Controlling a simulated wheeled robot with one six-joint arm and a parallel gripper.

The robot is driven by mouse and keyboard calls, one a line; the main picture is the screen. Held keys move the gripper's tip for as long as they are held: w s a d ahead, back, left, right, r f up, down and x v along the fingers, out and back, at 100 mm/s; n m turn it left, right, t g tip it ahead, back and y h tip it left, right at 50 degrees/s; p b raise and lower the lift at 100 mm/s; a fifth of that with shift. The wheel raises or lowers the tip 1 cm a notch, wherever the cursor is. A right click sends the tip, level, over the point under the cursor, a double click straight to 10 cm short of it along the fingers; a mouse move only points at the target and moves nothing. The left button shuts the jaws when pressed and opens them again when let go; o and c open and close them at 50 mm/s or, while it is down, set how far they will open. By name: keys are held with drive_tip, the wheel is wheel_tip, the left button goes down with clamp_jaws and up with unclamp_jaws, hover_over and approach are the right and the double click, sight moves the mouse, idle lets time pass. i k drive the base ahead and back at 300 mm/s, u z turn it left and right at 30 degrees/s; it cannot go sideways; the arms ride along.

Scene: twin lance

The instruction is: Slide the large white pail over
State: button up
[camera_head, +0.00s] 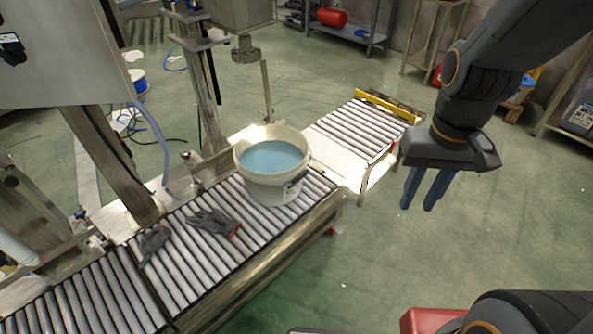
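The large white pail (272,189) stands upright on the roller conveyor (195,270), near its right end. It is open on top and holds light blue liquid (270,157). A dark label or mark shows on its right side. My gripper (426,190) hangs in the air to the right of the pail, clear of it, with its blue fingers pointing down.
Grey gloves (212,223) lie on the rollers left of the pail. A metal post (203,95) and filling head (246,50) stand behind it. A second roller section (357,132) with a yellow bar lies beyond, at right.

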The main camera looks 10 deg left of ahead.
sight(271, 154)
drive_tip(key=z, duration=1.15)
drive_tip(key=i, duration=1.8)
drive_tip(key=u, duration=3.25)
drive_tip(key=i, duration=0.5)
drive_tip(key=z, duration=0.05)
